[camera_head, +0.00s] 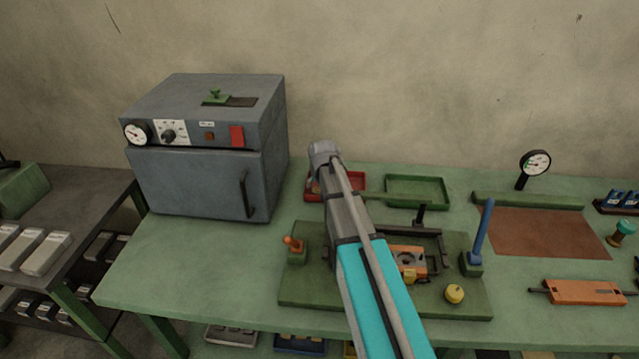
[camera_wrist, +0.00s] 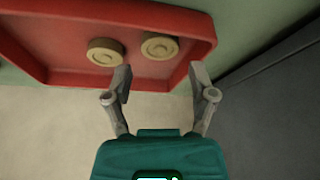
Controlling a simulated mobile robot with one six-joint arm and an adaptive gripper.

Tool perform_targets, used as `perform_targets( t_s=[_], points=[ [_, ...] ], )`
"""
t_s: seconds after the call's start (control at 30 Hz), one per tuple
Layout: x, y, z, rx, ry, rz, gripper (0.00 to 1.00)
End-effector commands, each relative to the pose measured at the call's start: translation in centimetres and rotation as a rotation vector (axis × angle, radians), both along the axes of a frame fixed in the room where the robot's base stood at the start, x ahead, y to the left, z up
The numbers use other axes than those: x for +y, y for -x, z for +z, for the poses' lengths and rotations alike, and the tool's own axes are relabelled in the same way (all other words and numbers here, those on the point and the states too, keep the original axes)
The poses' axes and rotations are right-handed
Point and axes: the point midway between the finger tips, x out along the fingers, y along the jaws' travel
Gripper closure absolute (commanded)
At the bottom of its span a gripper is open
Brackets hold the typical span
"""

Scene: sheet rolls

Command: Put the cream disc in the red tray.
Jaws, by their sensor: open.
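The red tray (camera_head: 358,184) stands at the back of the green bench, partly hidden behind my arm in the head view. The wrist view shows the red tray (camera_wrist: 45,45) close up. Two cream discs lie inside it apart from each other, one on the left (camera_wrist: 105,52) and one on the right (camera_wrist: 160,46). My gripper (camera_wrist: 160,76) is open with nothing between its fingers. Its fingertips show over the tray's edge, beside the discs and not around either one. My arm hides the fingers in the head view.
A grey oven (camera_head: 205,150) stands left of the red tray. A green tray (camera_head: 417,189) is just right of it. In front, a green board (camera_head: 310,290) carries a fixture, an orange block (camera_head: 408,262), a yellow knob (camera_head: 454,294) and a blue post (camera_head: 481,235). The bench's front left is clear.

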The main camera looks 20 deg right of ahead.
Motion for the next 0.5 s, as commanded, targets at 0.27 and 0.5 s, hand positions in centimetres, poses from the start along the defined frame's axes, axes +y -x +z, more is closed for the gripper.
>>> perform_targets(
  t_s=[0.27,0.5],
  points=[
    [0.1,1.1,2.8,0.0,0.0,0.0,0.27],
    [0.2,1.9,4.9,0.0,0.0,0.0,0.27]
  ],
)
